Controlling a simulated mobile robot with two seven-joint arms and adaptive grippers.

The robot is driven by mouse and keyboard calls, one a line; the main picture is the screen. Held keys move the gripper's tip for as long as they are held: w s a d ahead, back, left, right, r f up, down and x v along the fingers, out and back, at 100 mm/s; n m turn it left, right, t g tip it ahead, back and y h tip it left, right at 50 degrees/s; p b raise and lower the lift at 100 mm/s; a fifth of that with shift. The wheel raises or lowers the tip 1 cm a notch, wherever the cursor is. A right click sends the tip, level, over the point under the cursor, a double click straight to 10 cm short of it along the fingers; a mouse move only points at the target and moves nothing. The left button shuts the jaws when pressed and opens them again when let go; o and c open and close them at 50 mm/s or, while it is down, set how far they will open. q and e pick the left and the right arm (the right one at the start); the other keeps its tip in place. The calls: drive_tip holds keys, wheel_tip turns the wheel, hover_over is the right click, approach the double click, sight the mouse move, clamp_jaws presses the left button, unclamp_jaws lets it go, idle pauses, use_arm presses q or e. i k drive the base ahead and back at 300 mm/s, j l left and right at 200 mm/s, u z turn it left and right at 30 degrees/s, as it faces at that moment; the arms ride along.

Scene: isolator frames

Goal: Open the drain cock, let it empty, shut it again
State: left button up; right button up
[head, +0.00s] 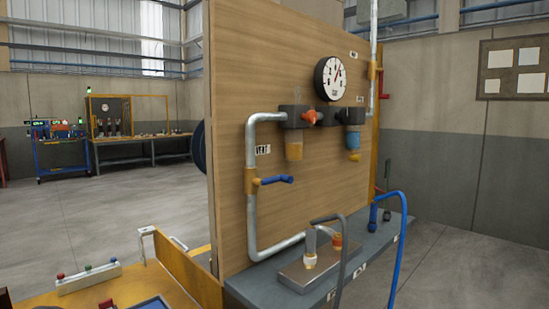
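A wooden panel (228,60) carries grey pipework. A brass-coloured valve (250,181) sits on the left vertical pipe, and its blue lever (276,180) points right, across the pipe. Above it, an amber bowl (294,147) hangs under a dark block with a red-orange knob (311,117). A bowl with blue liquid or lining (353,139) hangs further right, with a small yellow end below it. I cannot tell for sure which fitting is the drain cock, or whether anything flows. Neither of my grippers shows.
A round gauge (330,78) is above the bowls. A grey plinth (243,289) bears a metal box (310,272) with hoses; a blue hose (401,235) arches at the right. A yellow bench (75,298) with a button strip (88,277) is at lower left. Open floor lies behind.

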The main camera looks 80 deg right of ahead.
sight(356, 157)
drive_tip(key=z, duration=3.15)
